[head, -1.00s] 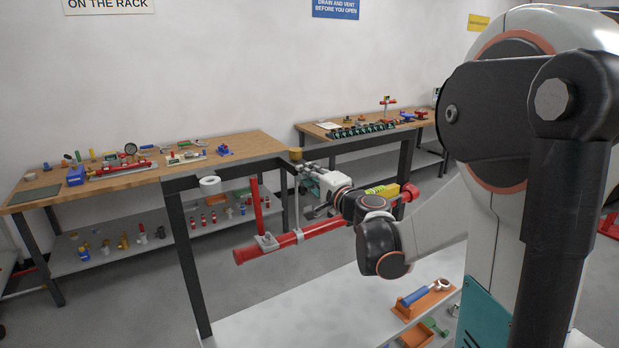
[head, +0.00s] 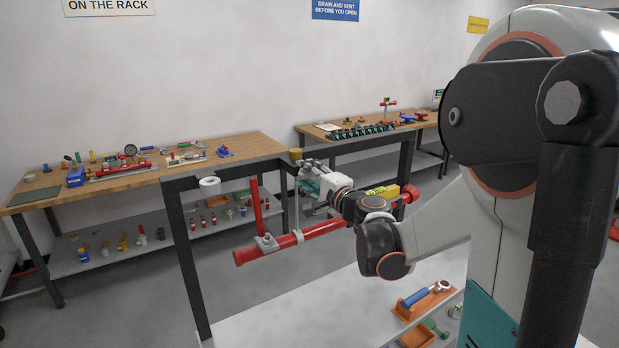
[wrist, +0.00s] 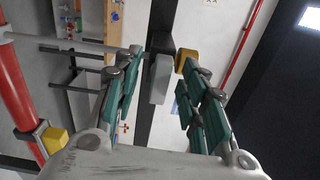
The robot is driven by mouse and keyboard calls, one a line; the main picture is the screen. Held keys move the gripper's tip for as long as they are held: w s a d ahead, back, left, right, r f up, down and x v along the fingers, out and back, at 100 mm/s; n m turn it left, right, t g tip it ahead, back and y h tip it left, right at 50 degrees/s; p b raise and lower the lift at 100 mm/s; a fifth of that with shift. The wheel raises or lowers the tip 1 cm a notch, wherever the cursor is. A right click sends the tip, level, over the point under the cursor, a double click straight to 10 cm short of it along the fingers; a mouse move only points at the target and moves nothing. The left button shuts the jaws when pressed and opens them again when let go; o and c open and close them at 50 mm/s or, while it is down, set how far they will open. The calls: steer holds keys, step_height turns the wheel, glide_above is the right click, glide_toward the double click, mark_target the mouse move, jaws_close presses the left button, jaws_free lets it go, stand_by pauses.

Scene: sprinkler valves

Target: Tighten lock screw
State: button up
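A brass-yellow knob, which may be the lock screw, (head: 296,154) sits at the top of a thin upright rod (head: 296,205) beside the rack frame. The knob also shows in the wrist view (wrist: 187,60), by the tip of the right-hand finger. My gripper (head: 306,168) is at the knob's lower right in the head view. In the wrist view my gripper (wrist: 158,68) has its two fingers apart. A grey block (wrist: 160,78) shows between them, and I cannot tell whether it touches either finger. The knob does not appear clamped between the fingers.
A red pipe (head: 285,244) runs below my gripper, with a yellow block (head: 383,191) behind my wrist. The dark rack frame (head: 190,255) carries a white roll (head: 209,186). Workbenches with tools and parts (head: 105,186) stand behind. A white shelf (head: 290,315) lies below.

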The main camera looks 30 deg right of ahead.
mark_target(309, 176)
steer(key=shift+s+d, duration=0.1)
steer(key=shift+s, duration=2.95)
steer(key=shift+w, duration=0.1)
